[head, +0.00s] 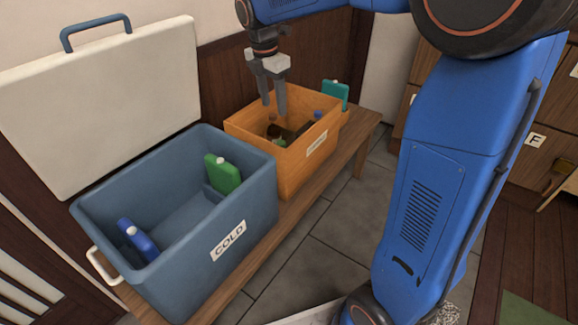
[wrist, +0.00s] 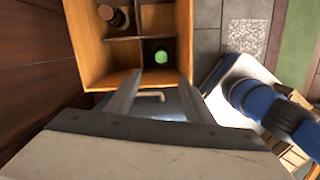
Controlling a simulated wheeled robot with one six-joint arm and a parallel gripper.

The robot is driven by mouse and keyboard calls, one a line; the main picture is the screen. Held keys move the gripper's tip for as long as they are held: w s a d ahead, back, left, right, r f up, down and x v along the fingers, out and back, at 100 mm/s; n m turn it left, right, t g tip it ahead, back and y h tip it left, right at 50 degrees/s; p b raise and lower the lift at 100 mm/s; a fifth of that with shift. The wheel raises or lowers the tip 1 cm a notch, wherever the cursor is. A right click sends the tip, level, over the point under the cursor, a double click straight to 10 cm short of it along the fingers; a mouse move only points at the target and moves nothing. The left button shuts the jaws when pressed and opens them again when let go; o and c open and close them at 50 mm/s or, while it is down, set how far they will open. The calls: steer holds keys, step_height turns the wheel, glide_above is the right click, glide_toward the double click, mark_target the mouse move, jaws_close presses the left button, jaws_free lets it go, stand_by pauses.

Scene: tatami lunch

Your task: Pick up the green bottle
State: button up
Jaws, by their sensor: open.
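In the wrist view a round green top (wrist: 160,57), which looks like the green bottle seen from above, sits in the lower right compartment of the wooden crate (wrist: 87,45). In the head view a small green shape (head: 280,142) shows low inside the orange crate (head: 297,175), partly hidden by its wall. My gripper (head: 273,107) is open and empty, pointing down over the crate. In the wrist view its fingers (wrist: 156,88) lie just below the green top in the picture, apart from it.
A brown bottle (wrist: 117,18) stands in the crate's upper left compartment. The blue COLD box (head: 262,215) left of the crate holds flat green (head: 222,175) and blue (head: 139,240) containers. A teal container (head: 335,94) stands behind the crate. A white lid (head: 120,110) leans at the wall.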

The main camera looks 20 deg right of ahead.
mark_target(281, 143)
steer(key=f, duration=0.4)
steer(key=d+f, duration=0.1)
steer(key=f, duration=0.7)
steer(key=shift+w+d, duration=0.2)
steer(key=shift+w, duration=0.2)
steer(key=shift+w+d+f, duration=0.1)
steer(key=shift+d+f, duration=0.15)
steer(key=shift+f, duration=1.05)
steer(key=shift+d+f, duration=0.2)
steer(key=shift+f, duration=1.1)
jaws_close()
